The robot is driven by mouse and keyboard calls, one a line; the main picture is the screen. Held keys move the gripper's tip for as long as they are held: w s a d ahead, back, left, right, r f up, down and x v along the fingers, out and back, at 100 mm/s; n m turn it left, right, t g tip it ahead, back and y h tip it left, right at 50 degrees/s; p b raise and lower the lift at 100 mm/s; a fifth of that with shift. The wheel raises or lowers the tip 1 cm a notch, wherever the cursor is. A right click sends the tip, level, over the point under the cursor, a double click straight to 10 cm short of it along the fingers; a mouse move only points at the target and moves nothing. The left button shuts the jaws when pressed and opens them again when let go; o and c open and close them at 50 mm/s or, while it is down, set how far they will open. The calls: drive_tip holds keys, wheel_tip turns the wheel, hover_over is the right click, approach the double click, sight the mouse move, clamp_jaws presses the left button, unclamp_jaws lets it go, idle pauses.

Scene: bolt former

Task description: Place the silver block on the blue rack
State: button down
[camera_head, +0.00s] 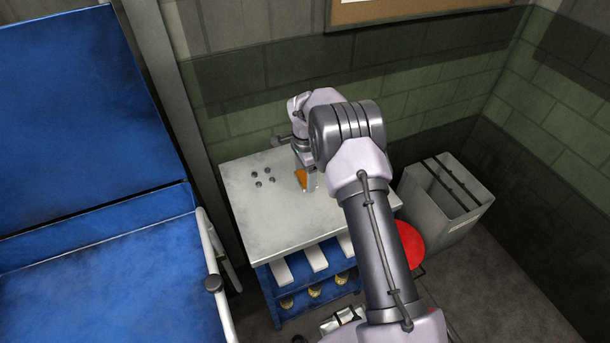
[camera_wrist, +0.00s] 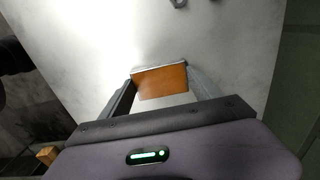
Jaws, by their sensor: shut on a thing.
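My gripper (camera_head: 304,182) is over the pale metal top (camera_head: 262,228) of a blue rack (camera_head: 285,300). In the wrist view my gripper (camera_wrist: 160,82) is shut on a block (camera_wrist: 160,81) with an orange-brown face and a silver-grey edge. The orange face of this block also shows in the head view (camera_head: 300,177). The block is at or just above the pale top; I cannot tell if it touches. I see no other block that is clearly the silver one. My arm hides the right part of the rack.
Several small dark round pieces (camera_head: 259,183) lie on the top, left of my gripper. White bars (camera_head: 314,258) and brass-coloured round parts (camera_head: 314,291) sit on the shelves below. A grey bin (camera_head: 440,200) and a red round thing (camera_head: 411,244) stand right. A large blue machine (camera_head: 100,270) is left.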

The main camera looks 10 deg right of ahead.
sight(305, 180)
drive_tip(key=shift+c, duration=0.7)
unclamp_jaws()
drive_tip(key=shift+f, duration=0.1)
drive_tip(key=s+a+r+n+t+p, duration=0.1)
drive_tip(key=s+r, duration=0.2)
drive_tip(key=r, duration=0.7)
drive_tip(key=s+r+n+p, duration=0.1)
drive_tip(key=s+r+n, duration=0.15)
drive_tip(key=r, duration=0.75)
drive_tip(key=s+a+r+t+p, duration=0.1)
drive_tip(key=s+r+p, duration=0.15)
drive_tip(key=r, duration=0.75)
drive_tip(key=s+a+r+n+t+y, duration=0.15)
drive_tip(key=s+r+n, duration=0.4)
drive_tip(key=s, duration=0.95)
drive_tip(key=s+n+t, duration=0.2)
drive_tip(key=s, duration=1.3)
wheel_tip(305, 180, down, 9)
drive_tip(key=b, duration=0.8)
drive_tip(key=shift+w+a+b, duration=0.25)
drive_tip(key=shift+a+b, duration=0.1)
drive_tip(key=shift+a, duration=0.05)
